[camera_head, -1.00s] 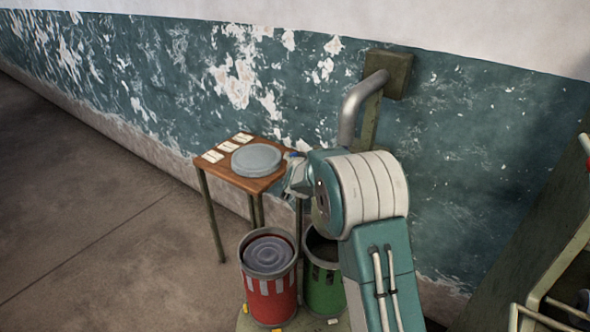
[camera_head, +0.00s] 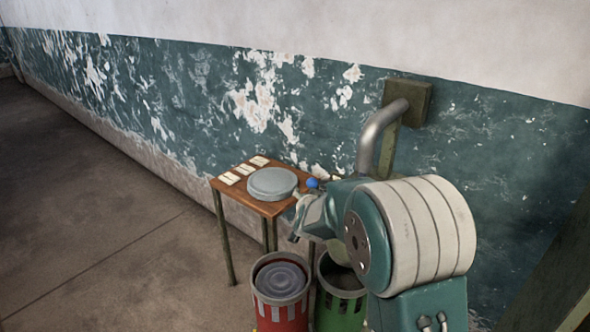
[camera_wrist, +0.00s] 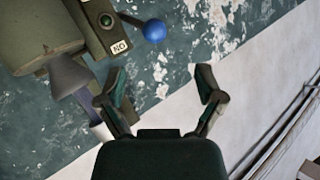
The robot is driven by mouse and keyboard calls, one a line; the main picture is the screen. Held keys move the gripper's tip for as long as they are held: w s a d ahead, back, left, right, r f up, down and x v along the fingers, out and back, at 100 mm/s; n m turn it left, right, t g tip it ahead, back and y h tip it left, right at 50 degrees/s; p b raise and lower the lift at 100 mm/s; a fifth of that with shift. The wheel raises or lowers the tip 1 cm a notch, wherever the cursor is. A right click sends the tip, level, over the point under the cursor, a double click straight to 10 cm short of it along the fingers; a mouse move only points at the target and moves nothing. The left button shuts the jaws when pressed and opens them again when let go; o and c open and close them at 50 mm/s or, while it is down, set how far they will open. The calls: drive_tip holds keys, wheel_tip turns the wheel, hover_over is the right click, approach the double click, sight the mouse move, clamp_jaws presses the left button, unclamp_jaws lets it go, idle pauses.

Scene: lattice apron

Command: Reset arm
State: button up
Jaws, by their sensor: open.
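My gripper (camera_wrist: 160,88) shows in the wrist view with its two fingers spread apart and nothing between them. Beyond the fingers are the peeling teal wall and a pale band. In the head view my arm reaches from the lower right toward the small wooden table, and its wrist end (camera_head: 310,215) is near the table's right edge. The fingertips cannot be made out clearly there.
The wooden table (camera_head: 268,209) holds a round grey lid (camera_head: 272,183) and several pale cards. A red bin (camera_head: 281,313) and a green bin (camera_head: 340,311) stand below. A blue ball knob (camera_wrist: 154,31) sits on a wall-side device. A bent pipe (camera_head: 375,135) juts from the wall. Floor at left is clear.

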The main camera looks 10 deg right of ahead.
drive_tip(key=s+r+n+g+y, duration=0.2)
drive_tip(key=s+r, duration=0.3)
drive_tip(key=s, duration=0.4)
drive_tip(key=s+r+n+g+y, duration=0.1)
drive_tip(key=s+r+n+g, duration=0.1)
drive_tip(key=s+r, duration=0.5)
drive_tip(key=s+d+f+n+g, duration=0.1)
drive_tip(key=s+f+g, duration=0.1)
drive_tip(key=s, duration=1)
drive_tip(key=s+d+f+n+g+h, duration=0.1)
drive_tip(key=s+d+g, duration=0.1)
drive_tip(key=s, duration=1.1)
drive_tip(key=shift+s+f, duration=0.25)
drive_tip(key=shift+f, duration=0.1)
drive_tip(key=shift+c, duration=0.4)
